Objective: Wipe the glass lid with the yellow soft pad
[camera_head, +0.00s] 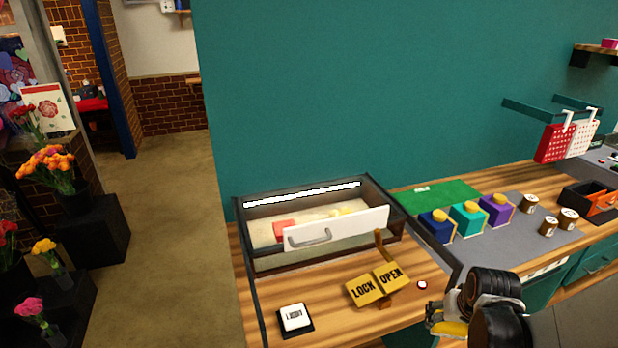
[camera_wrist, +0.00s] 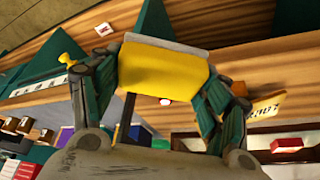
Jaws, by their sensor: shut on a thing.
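My gripper (camera_head: 450,316) is at the lower right of the head view, above the bench's front part and right of the lever signs. It is shut on the yellow soft pad (camera_head: 452,328). In the wrist view the pad (camera_wrist: 163,72) sits between the two fingers, with a grey backing along its far edge. A black-framed case (camera_head: 246,238) stands on the bench, left of my gripper and apart from the pad. Its glass lid is clear and hard to make out; dark frame bars run from the case toward the front.
The case holds a red block (camera_head: 284,230) and has a white front with a handle (camera_head: 308,239). Coloured boxes (camera_head: 468,217) and jars (camera_head: 548,227) stand right.

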